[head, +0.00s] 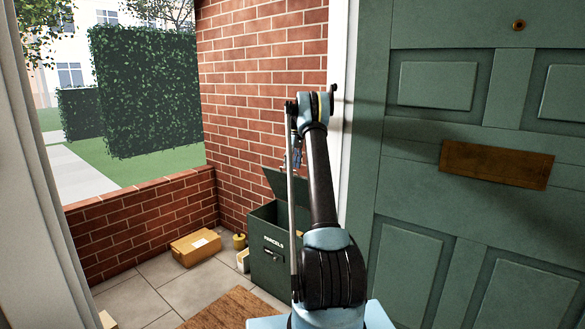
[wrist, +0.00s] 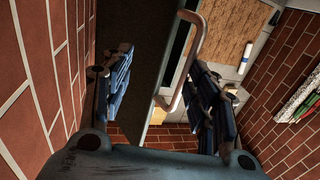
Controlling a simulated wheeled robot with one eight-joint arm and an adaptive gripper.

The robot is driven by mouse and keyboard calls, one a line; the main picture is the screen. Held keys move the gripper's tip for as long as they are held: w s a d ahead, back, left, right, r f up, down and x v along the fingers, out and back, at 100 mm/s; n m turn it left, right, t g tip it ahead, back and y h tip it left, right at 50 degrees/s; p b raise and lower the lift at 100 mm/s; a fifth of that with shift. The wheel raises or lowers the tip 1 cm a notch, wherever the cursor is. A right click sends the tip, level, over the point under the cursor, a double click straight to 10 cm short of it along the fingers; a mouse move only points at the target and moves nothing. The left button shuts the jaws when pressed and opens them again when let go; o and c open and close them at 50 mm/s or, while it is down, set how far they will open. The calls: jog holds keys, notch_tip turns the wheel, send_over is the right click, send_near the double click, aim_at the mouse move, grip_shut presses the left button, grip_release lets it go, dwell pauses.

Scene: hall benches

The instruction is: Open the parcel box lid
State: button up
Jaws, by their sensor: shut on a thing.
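The parcel box (head: 268,262) is a dark green box marked PARCELS, standing against the brick wall beside the door. Its lid (head: 287,188) is raised and tilted up in the head view; my arm covers part of the box and lid. In the wrist view the lid (wrist: 138,75) is a dark panel between the fingers, with a copper-coloured bar handle (wrist: 190,65) close to the right finger. My gripper (wrist: 160,75) has blue fingers and is shut on the lid. In the head view it is mostly hidden behind my arm.
A cardboard parcel (head: 196,246) lies on the paving left of the box, with a small brass-coloured object (head: 239,241) beside it. A doormat (head: 222,311) lies in front. The green door (head: 425,140) is close on the right. A low brick wall (head: 140,225) bounds the left.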

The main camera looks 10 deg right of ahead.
jog(key=shift+o, duration=0.2)
jog(key=shift+d+f, duration=0.15)
jog(key=shift+d, duration=0.25)
jog(key=shift+w+d+r, duration=0.1)
jog(key=shift+w+r, duration=0.05)
jog(key=shift+r, duration=0.35)
jog(key=shift+c, duration=0.9)
jog(key=a+v, duration=0.1)
jog(key=v, duration=1)
jog(key=shift+r, duration=0.1)
jog(key=s+a+r+m+t, duration=0.1)
jog(key=s+a+r, duration=0.1)
jog(key=s+r, duration=0.5)
jog(key=s+a+r+m, duration=0.1)
jog(key=s+a+r, duration=0.15)
jog(key=s, duration=0.75)
jog(key=s+a+m+t+h, duration=0.1)
jog(key=s+a+m, duration=0.15)
jog(key=s, duration=1.75)
jog(key=s+a+f+m+t, duration=0.1)
jog(key=s+f, duration=0.4)
jog(key=s, duration=0.5)
jog(key=s+a+f+m, duration=0.1)
jog(key=s+f, duration=0.4)
jog(key=s, duration=0.5)
jog(key=s+f+m, duration=0.1)
jog(key=s+f, duration=1.3)
jog(key=f, duration=0.1)
jog(key=shift+a+t+h, duration=0.2)
jog(key=shift+t+h, duration=0.2)
